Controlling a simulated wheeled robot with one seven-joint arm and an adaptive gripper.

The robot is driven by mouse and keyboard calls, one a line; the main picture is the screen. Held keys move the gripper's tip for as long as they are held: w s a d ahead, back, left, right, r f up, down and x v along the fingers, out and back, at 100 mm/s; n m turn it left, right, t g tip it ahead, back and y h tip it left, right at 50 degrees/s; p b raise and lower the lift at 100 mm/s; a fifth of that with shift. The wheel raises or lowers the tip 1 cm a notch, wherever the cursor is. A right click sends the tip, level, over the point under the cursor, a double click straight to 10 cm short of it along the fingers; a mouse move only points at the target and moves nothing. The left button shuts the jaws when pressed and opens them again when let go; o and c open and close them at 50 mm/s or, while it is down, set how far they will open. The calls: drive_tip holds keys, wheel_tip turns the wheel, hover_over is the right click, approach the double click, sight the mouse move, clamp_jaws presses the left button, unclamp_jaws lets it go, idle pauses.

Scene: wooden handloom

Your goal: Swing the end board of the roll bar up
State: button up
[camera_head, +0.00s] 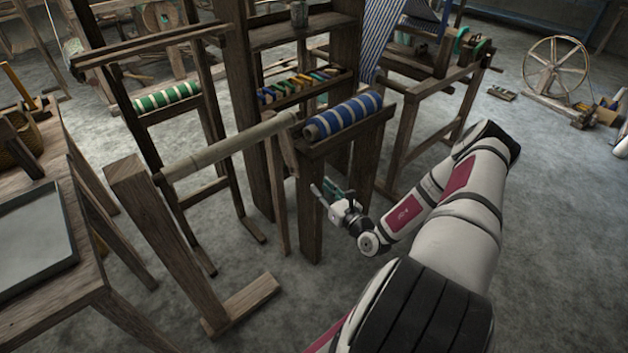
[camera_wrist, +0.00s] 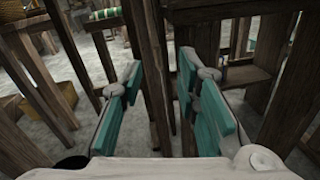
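The roll bar (camera_head: 225,148) is a pale round wooden bar, level, running from a post at the left to the loom frame. A narrow end board (camera_head: 277,195) hangs down, nearly upright, at its right end. My gripper (camera_head: 327,190) is to the right of this board, just past a thicker frame post (camera_head: 308,215). In the wrist view my gripper (camera_wrist: 160,68) is open, its teal finger pads apart and empty. A narrow upright board (camera_wrist: 150,70) shows between the fingers, apparently beyond them; I cannot tell for certain that it is the end board.
A blue striped cloth roll (camera_head: 343,116) lies on a beam above my gripper. The left post (camera_head: 150,225) has a foot on the floor. A table with a grey tray (camera_head: 35,235) stands at the left. The grey floor is open to the right.

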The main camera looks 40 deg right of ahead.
drive_tip(key=s, duration=0.3)
drive_tip(key=shift+s+a, duration=0.15)
drive_tip(key=shift+c, duration=0.3)
